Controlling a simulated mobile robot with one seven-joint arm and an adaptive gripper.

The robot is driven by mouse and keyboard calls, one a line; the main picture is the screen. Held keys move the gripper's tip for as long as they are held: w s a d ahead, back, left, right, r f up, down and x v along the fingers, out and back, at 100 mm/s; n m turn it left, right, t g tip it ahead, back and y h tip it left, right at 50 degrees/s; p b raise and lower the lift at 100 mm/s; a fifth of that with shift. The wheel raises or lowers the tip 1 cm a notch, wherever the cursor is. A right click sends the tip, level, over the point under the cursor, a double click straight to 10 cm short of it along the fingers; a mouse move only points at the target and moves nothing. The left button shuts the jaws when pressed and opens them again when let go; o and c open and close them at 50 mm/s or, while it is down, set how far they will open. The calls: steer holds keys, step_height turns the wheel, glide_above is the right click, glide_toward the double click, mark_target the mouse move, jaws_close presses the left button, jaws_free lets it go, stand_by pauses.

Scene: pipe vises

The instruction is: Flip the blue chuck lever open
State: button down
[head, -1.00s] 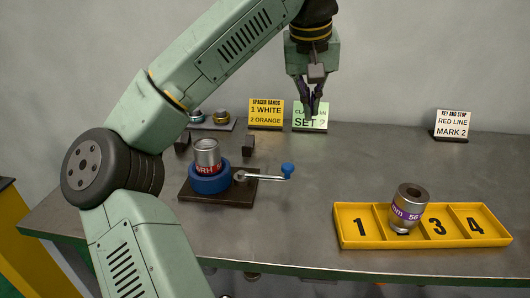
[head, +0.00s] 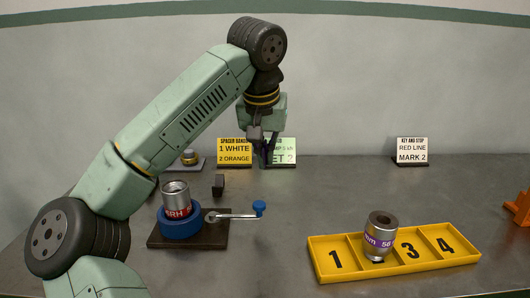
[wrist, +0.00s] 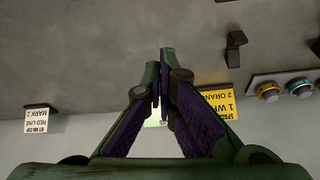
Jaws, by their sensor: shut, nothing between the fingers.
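The blue chuck (head: 181,228) sits on a dark base plate (head: 215,235) at the left of the table in the head view. A grey metal cylinder (head: 175,193) with a red band stands upright in it. The chuck's metal lever (head: 236,215) points right from the chuck and ends in a blue knob (head: 259,207). My gripper (head: 268,160) is shut and empty, pointing down above the back of the table, beyond the lever. In the wrist view its fingertips (wrist: 162,62) are together, and the chuck and lever are not in that view.
A yellow numbered tray (head: 440,264) holds an upright metal socket (head: 381,235) at the right. A yellow sign (head: 235,152), a green sign (head: 287,152) and a white sign (head: 412,151) stand along the back. A dark block (head: 218,185) is behind the chuck. The table's middle is clear.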

steer(key=f, duration=0.4)
steer(key=s+f, duration=0.1)
steer(key=f, duration=0.1)
steer(key=shift+a+f, duration=0.1)
steer(key=shift+s+a+f, duration=0.1)
steer(key=shift+s, duration=0.3)
